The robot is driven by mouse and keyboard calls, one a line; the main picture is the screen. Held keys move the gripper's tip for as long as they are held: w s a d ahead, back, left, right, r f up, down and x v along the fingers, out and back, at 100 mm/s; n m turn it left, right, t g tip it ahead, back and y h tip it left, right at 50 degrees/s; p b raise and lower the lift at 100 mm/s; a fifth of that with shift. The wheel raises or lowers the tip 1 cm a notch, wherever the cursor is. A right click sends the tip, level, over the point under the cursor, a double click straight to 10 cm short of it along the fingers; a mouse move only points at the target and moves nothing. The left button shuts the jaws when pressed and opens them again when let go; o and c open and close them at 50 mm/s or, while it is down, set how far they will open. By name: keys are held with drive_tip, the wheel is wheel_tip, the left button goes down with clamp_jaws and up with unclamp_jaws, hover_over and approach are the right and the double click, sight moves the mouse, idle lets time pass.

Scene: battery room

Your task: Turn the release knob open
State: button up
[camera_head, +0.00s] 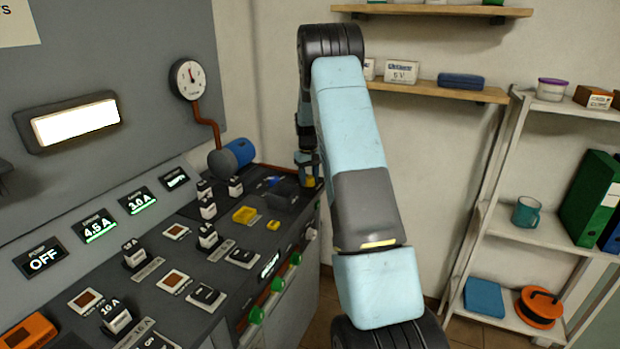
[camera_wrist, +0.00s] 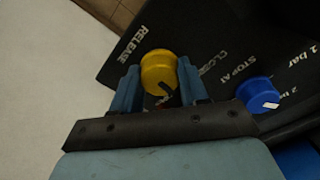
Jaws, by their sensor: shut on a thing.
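The release knob (camera_wrist: 157,68) is yellow and stands on the dark panel between the words RELEASE and CLOSED in the wrist view. A black mark shows on its lower right side. My gripper (camera_wrist: 158,82) is shut on it, with one blue finger on each side. In the head view my gripper (camera_head: 307,160) points down at the far right end of the console, and a bit of the yellow knob (camera_head: 310,182) shows below it. The knob's near side is partly hidden between the fingers.
A blue knob (camera_wrist: 258,95) labelled STOP AT, with bar marks, stands close to the right of my gripper. The console (camera_head: 220,265) carries several switches and a yellow block (camera_head: 244,214). A gauge (camera_head: 188,78) hangs above. White shelves (camera_head: 545,235) stand at the right.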

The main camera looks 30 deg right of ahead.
sight(307, 177)
drive_tip(key=m, duration=0.3)
drive_tip(key=shift+w+r+m, duration=0.1)
drive_tip(key=shift+m, duration=2.2)
drive_tip(key=shift+w+m, duration=0.1)
drive_tip(key=shift+m, duration=0.2)
drive_tip(key=shift+a, duration=0.1)
drive_tip(key=o, duration=1.1)
drive_tip(key=shift+c, duration=0.2)
wheel_tip(307, 177, up, 14)
drive_tip(key=shift+a+f, duration=0.15)
drive_tip(key=shift+f, duration=0.1)
